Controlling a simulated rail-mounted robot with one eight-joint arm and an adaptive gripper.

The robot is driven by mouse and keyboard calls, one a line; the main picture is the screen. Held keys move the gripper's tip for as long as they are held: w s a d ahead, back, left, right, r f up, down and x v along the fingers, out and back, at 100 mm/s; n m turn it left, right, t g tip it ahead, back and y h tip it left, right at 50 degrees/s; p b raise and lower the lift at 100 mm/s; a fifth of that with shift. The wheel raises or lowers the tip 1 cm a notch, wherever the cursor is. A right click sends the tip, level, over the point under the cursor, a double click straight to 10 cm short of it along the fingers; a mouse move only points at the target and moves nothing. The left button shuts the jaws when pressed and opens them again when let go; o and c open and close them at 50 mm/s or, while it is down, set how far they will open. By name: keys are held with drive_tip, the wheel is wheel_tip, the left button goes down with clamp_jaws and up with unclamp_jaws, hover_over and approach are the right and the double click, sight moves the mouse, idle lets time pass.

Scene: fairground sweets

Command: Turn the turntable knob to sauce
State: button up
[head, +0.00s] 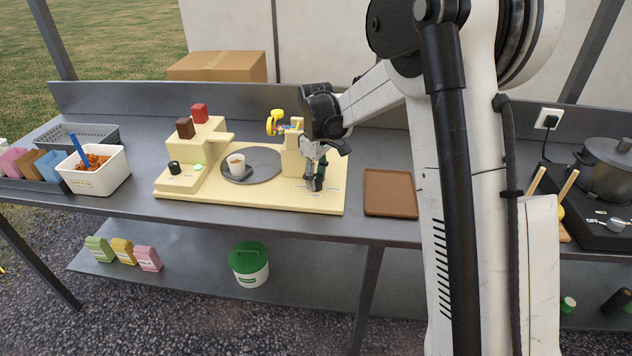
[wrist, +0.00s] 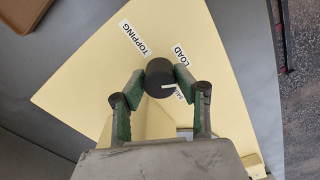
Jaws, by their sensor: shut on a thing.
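The turntable knob (wrist: 158,70) is a black round knob on the cream machine base (head: 300,203). In the wrist view my gripper (wrist: 160,80) is shut on it, one green-padded finger on each side. The knob's white mark lies on its lower right, close to the partly hidden SAUCE label (wrist: 180,95). The LOAD label (wrist: 181,53) is at upper right and the TOPPING label (wrist: 133,38) at upper left. In the head view my gripper (head: 315,178) points down at the base's right end and largely hides the knob. The grey turntable (head: 265,175) carries a small cup (head: 236,164) on its left side.
A cream stand with a brown block (head: 185,128) and a red block (head: 199,113) is left of the turntable. A brown tray (head: 390,192) lies right of the base. A pot (head: 606,168) stands far right.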

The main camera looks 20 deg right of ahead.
sight(316, 177)
drive_tip(key=m+b, duration=0.1)
drive_tip(key=m, duration=0.5)
drive_tip(key=shift+b, duration=0.4)
drive_tip(key=m+b, duration=0.1)
drive_tip(key=m, duration=0.5)
drive_tip(key=shift+m, duration=0.3)
drive_tip(key=o, duration=1.1)
drive_tip(key=shift+r, duration=0.1)
wheel_tip(316, 177, up, 12)
drive_tip(key=shift+f, duration=0.1)
